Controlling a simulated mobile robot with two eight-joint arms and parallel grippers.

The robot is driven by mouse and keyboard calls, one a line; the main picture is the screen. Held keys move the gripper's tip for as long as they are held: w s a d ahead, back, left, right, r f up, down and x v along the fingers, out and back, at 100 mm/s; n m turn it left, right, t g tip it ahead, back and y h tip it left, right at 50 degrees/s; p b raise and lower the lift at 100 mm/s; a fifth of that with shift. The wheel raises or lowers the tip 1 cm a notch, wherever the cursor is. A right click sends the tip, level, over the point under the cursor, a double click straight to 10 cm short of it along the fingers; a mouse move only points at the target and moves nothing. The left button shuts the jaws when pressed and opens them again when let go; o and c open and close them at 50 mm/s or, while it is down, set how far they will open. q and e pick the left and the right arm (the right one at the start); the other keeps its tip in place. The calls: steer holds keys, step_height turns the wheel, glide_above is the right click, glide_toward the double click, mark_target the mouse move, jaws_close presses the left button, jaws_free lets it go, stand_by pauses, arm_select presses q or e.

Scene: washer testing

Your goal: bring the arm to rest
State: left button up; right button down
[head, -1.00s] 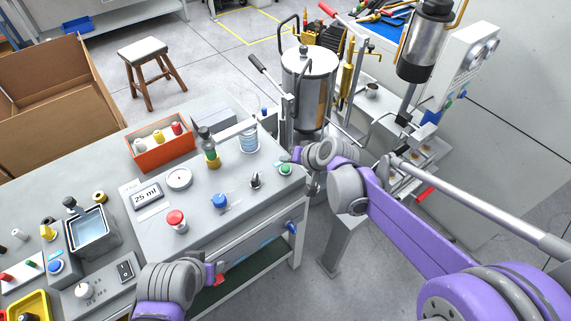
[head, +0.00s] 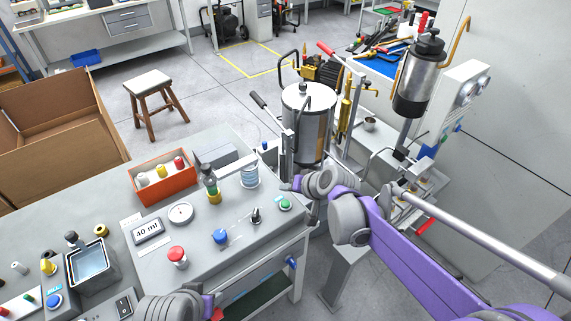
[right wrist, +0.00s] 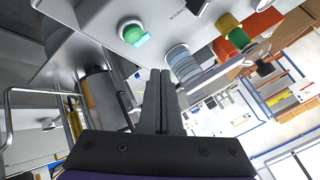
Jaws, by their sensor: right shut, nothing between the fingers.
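My right arm is purple and grey and reaches in from the right in the head view. Its gripper (head: 287,187) is at the right edge of the grey control panel (head: 215,255), close to the green button (head: 285,204). In the right wrist view the two dark fingers (right wrist: 160,75) are pressed together with nothing between them. The green button (right wrist: 131,32) is ahead of them to the left and apart from them. Part of my left arm (head: 170,306) shows at the bottom of the head view. Its fingers are too unclear to judge.
The panel carries a red button (head: 177,257), a blue knob (head: 221,236), a black switch (head: 255,215) and a display (head: 147,231) reading 40 ml. A steel tank (head: 308,120) stands just behind my right gripper. An orange bin (head: 166,183) sits at the panel's back.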

steer(key=s+d+h, duration=0.2)
steer(key=s+d, duration=0.3)
steer(key=s, duration=0.4)
steer(key=s+d+g+h+p, duration=0.1)
steer(key=s+d+h, duration=0.1)
steer(key=s+d, duration=0.4)
steer(key=s+d+f+h+p, duration=0.1)
steer(key=s+d, duration=0.5)
steer(key=s, duration=0.7)
steer(key=shift+n+h, duration=0.3)
steer(key=shift+h, duration=0.3)
stand_by(4.6)
